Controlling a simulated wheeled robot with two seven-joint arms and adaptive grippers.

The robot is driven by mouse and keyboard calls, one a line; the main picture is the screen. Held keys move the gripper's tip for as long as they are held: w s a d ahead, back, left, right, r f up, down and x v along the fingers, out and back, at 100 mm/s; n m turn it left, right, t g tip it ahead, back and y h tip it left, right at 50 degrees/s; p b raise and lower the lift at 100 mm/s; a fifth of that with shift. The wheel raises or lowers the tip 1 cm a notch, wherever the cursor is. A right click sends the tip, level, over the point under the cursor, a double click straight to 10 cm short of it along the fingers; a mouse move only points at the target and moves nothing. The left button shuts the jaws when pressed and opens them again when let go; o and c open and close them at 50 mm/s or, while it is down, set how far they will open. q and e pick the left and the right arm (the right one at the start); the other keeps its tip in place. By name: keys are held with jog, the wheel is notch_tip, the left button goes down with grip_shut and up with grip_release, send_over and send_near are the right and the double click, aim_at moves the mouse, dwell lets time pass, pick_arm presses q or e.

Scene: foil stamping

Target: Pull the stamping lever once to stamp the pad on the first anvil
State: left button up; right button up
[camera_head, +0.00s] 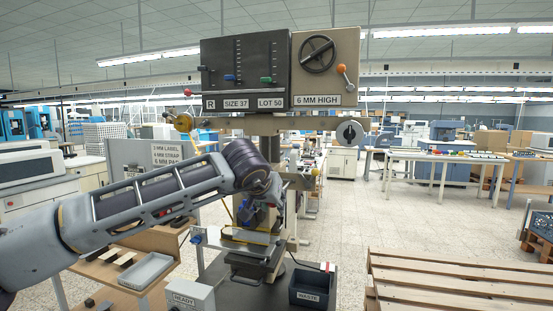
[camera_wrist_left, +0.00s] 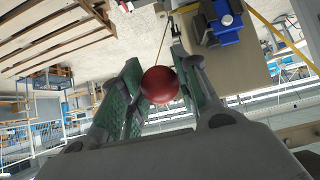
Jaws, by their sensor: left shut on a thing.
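The stamping machine (camera_head: 325,75) stands upright ahead, with a black and beige head marked "SIZE 37", "LOT 50" and "6 MM HIGH". My left arm reaches across in front of its column, and the wrist hides the gripper in the head view. In the left wrist view my left gripper (camera_wrist_left: 157,75) has its green-padded fingers shut on a red ball knob (camera_wrist_left: 160,86), which I take as the stamping lever's knob. A pale work plate (camera_head: 250,237) is low on the machine, below my wrist. I cannot make out the first anvil or a pad. My right gripper is not in view.
A dark "WASTE" bin (camera_head: 313,288) and a "READY" box (camera_head: 188,298) stand low by the machine. A grey tray (camera_head: 147,270) lies on the left bench. Wooden pallets (camera_head: 450,285) are at front right. The floor (camera_head: 345,210) right of the machine is clear.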

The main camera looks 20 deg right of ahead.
pick_arm(q)
jog(key=shift+f, duration=0.7)
jog(key=shift+f+b, duration=0.35)
jog(key=shift+b, duration=0.1)
